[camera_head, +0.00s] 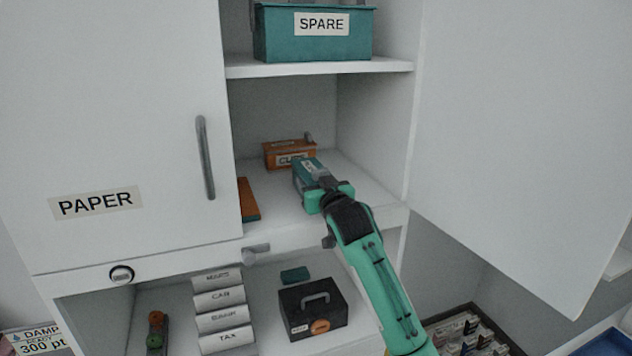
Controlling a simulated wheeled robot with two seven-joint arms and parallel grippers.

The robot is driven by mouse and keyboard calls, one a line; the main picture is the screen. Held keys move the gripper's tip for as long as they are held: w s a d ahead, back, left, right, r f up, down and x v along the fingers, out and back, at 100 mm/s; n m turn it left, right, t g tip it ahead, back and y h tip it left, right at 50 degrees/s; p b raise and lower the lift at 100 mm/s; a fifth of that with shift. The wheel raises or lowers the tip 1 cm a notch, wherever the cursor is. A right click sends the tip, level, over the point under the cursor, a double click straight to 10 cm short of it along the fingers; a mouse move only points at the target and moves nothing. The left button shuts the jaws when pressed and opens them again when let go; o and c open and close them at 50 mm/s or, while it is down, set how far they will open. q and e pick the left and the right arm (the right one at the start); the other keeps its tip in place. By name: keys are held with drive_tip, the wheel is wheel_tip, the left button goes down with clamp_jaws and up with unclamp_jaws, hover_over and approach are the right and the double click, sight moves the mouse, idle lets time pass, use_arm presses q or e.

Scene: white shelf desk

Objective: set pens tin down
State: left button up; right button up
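A teal tin (303,176) with a pale label is in the middle bay of the white cabinet; I cannot read the label for certain. My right gripper (322,184) reaches in from the lower right and is shut on the near end of this tin. The gripper hides part of the tin, and I cannot tell whether its base touches the shelf board (280,218). My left gripper is not in view.
An orange tin (278,158) stands just behind the teal tin. A flat orange item (248,199) lies at the left, by the PAPER door (140,120). A teal SPARE box (320,45) is on the shelf above. A black handled box (310,320) is below.

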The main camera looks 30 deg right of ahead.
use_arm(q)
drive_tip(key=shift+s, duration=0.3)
use_arm(e)
drive_tip(key=o, duration=1.1)
drive_tip(key=shift+f, duration=0.1)
drive_tip(key=shift+c, duration=0.2)
drive_tip(key=shift+r, duration=0.25)
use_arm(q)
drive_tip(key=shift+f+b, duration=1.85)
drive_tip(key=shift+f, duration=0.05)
use_arm(e)
drive_tip(key=v, duration=1.2)
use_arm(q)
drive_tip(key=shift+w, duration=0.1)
use_arm(e)
drive_tip(key=shift+a+f, duration=0.1)
